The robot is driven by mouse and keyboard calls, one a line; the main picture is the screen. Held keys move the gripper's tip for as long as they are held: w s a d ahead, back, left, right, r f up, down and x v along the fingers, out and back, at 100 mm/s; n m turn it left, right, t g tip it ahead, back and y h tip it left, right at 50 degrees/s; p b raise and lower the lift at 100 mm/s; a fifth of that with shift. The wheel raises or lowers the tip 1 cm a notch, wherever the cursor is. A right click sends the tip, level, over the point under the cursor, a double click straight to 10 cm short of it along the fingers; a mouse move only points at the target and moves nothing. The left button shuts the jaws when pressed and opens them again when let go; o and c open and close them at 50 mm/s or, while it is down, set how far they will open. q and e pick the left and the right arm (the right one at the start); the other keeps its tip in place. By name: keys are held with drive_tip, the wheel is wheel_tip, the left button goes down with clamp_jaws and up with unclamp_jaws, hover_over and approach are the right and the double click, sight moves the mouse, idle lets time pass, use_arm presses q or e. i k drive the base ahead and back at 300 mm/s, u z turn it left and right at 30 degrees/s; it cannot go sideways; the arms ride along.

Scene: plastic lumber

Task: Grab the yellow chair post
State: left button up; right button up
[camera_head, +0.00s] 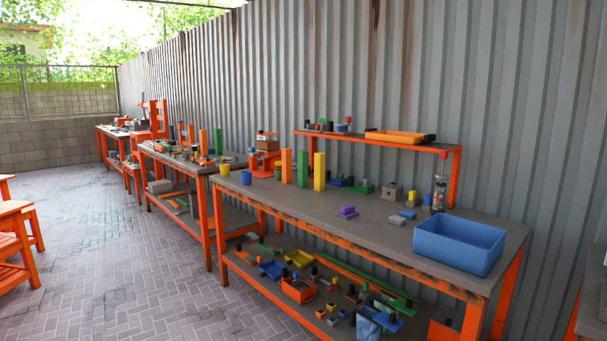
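A yellow post (319,171) stands upright on the near grey-topped workbench (300,205). It is the rightmost of three upright posts there. A green post (303,168) stands just left of it and an orange post (286,166) left of that. The posts look close together but apart. Neither of my grippers shows in the head view, so nothing can be seen holding the yellow post.
A blue bin (459,246) stands at the bench's right end. Small parts, including a purple piece (347,212), lie around the top. An orange-legged shelf (380,140) stands behind. Open paved floor (110,270) lies left of the benches.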

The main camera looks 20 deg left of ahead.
sight(320, 157)
drive_tip(key=u, duration=0.15)
drive_tip(key=i, duration=0.2)
drive_tip(key=u, duration=1.4)
drive_tip(key=i, duration=1.75)
drive_tip(key=u, duration=0.6)
drive_tip(key=i, duration=2.15)
drive_tip(key=z, duration=1.75)
drive_tip(key=i, duration=0.95)
drive_tip(key=z, duration=0.9)
